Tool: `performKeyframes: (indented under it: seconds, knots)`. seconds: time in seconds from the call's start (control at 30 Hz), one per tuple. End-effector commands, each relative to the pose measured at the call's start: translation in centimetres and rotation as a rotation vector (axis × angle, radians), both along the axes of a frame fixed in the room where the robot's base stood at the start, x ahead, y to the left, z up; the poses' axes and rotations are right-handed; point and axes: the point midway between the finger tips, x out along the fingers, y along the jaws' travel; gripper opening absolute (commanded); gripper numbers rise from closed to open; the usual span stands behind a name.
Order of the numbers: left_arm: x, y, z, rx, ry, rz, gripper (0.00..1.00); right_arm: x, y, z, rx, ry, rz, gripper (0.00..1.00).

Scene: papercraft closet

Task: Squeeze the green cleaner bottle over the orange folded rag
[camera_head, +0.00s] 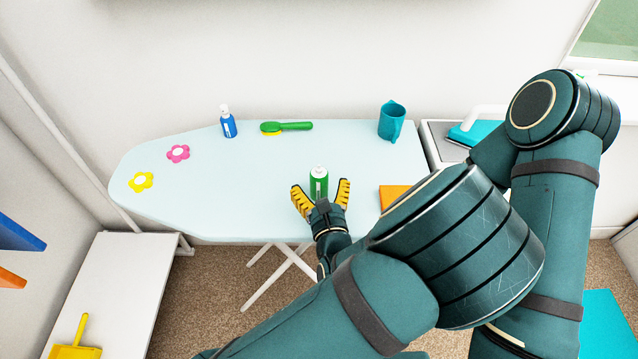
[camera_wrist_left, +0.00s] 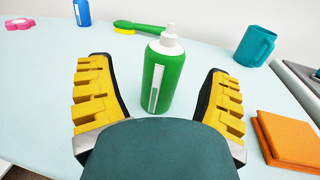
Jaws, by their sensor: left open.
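The green cleaner bottle (camera_head: 319,182) stands upright on the ironing board, with a white cap and a white label. It also shows in the left wrist view (camera_wrist_left: 165,75). My left gripper (camera_head: 322,190) is open, its yellow-padded fingers on either side of the bottle, with visible gaps in the left wrist view (camera_wrist_left: 157,95). The orange folded rag (camera_head: 394,196) lies flat on the board to the right of the bottle, partly hidden by my arm in the head view. It shows more fully in the left wrist view (camera_wrist_left: 288,140). My right gripper is not in view.
On the ironing board (camera_head: 230,180) are a blue bottle (camera_head: 229,123), a green brush (camera_head: 288,126), a teal pitcher (camera_head: 391,121), a pink flower (camera_head: 178,153) and a yellow flower (camera_head: 141,181). A teal iron (camera_head: 474,133) sits at right. The board's left-middle is clear.

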Motion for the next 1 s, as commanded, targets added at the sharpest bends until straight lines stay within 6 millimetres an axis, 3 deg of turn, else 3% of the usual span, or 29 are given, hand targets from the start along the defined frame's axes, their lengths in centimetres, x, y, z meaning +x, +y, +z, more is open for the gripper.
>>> performKeyframes:
  seconds: [0.3, 0.63, 0.67, 0.87, 1.0]
  knots:
    - [4.2, 0.4, -0.5, 0.000, 0.000, 0.001, 0.79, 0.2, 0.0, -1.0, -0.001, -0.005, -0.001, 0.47]
    - [4.8, 0.5, -0.4, 0.000, 0.000, 0.000, 0.79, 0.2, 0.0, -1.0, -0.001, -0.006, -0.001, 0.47]
    - [4.8, 0.5, -0.4, 0.000, 0.000, 0.000, 0.72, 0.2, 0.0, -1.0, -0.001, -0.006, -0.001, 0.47]
    - [4.8, 0.5, -0.4, 0.000, 0.000, 0.000, 0.02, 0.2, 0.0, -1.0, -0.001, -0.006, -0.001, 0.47]
    - [4.8, 0.5, -0.4, 0.000, 0.000, 0.000, 0.00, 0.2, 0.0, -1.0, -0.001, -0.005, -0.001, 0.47]
